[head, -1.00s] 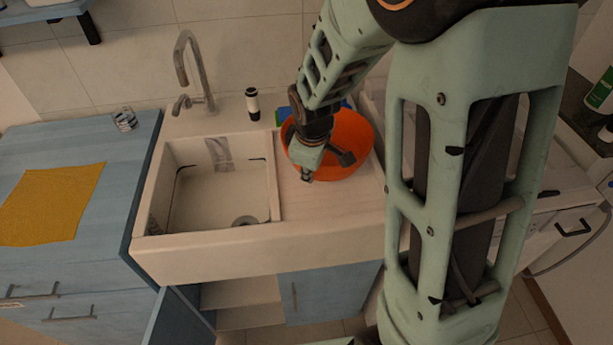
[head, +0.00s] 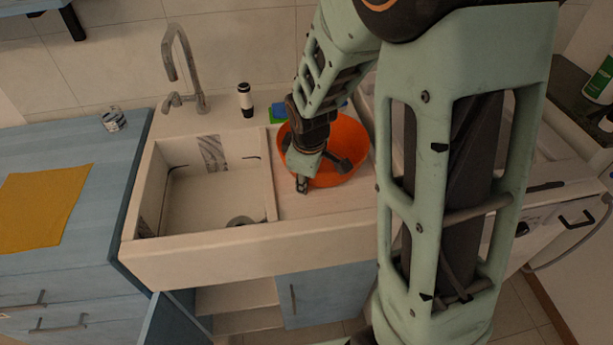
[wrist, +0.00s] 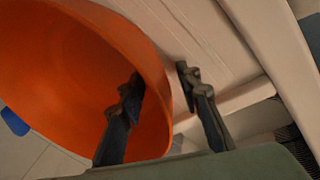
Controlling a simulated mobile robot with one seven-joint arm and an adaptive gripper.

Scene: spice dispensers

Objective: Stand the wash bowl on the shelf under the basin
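The orange wash bowl (head: 352,140) stands on the pale ledge right of the basin (head: 205,200); it also fills the left of the wrist view (wrist: 60,75). My gripper (head: 322,177) is at the bowl's front left wall. In the wrist view my gripper (wrist: 160,84) is open, with one finger inside the bowl and the other outside. A gap shows between the outer finger and the wall. The shelf (head: 238,295) under the basin shows through the open left side of the cabinet. Its depth is hidden.
The left cabinet door (head: 172,322) stands open; the right blue door (head: 325,295) is shut. A tap (head: 185,70) rises behind the basin. A black-and-white bottle (head: 246,100) and a green and blue item (head: 279,111) stand by the bowl. A yellow cloth (head: 45,205) lies on the left counter.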

